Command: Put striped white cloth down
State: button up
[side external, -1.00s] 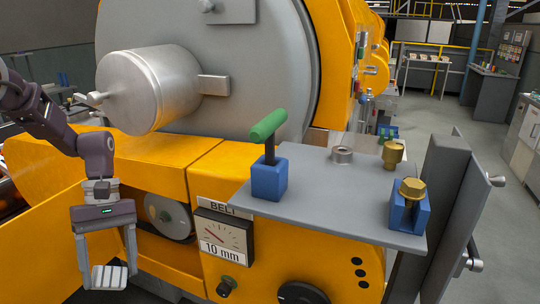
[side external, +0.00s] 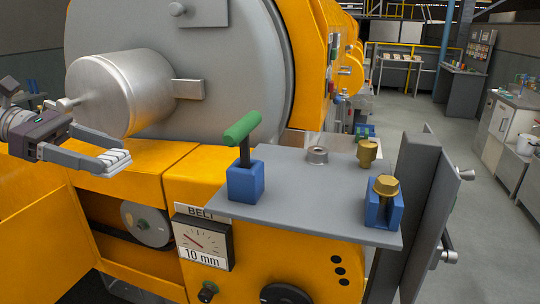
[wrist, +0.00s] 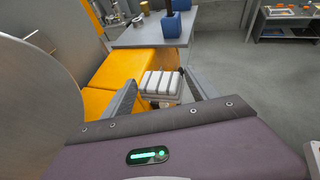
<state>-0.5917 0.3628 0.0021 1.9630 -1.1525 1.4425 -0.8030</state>
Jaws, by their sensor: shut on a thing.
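My gripper (side external: 108,155) is at the left of the side external view, pointing right, in front of the silver cylinder. It is shut on the striped white cloth (side external: 115,160), a small folded block with pale stripes. In the wrist view the cloth (wrist: 161,84) sits between the two grey fingers of my gripper (wrist: 158,92). The cloth is held in the air above the yellow machine body, left of the grey shelf (side external: 300,223). The cloth's underside is hidden.
On the shelf stand a blue block with a green-handled lever (side external: 245,180), a metal ring (side external: 317,155), a brass knob (side external: 367,152) and a blue holder with a brass bolt (side external: 384,208). A large silver cylinder (side external: 120,92) is close to my arm. The shelf's front middle is clear.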

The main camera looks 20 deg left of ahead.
aim_at(263, 157)
jog(key=w+d, duration=0.6)
jog(key=d, duration=0.1)
jog(key=w+d, duration=0.7)
jog(key=d, duration=0.1)
jog(key=w+d, duration=0.6)
jog(key=d, duration=0.2)
jog(key=shift+w+d, duration=0.2)
jog(key=shift+d, duration=0.05)
jog(key=f, duration=0.2)
jog(key=d+f, duration=0.1)
jog(key=shift+w+f, duration=0.1)
jog(key=shift+w, duration=0.3)
jog(key=o, duration=1.3)
jog(key=shift+o, duration=0.2)
jog(key=shift+f, duration=0.15)
jog(key=a+r, duration=0.1)
jog(key=s+a+r, duration=0.1)
jog(key=shift+a+r, duration=0.1)
jog(key=shift+a, duration=0.25)
notch_tip(263, 157, up, 6)
jog(key=shift+d+f, duration=0.1)
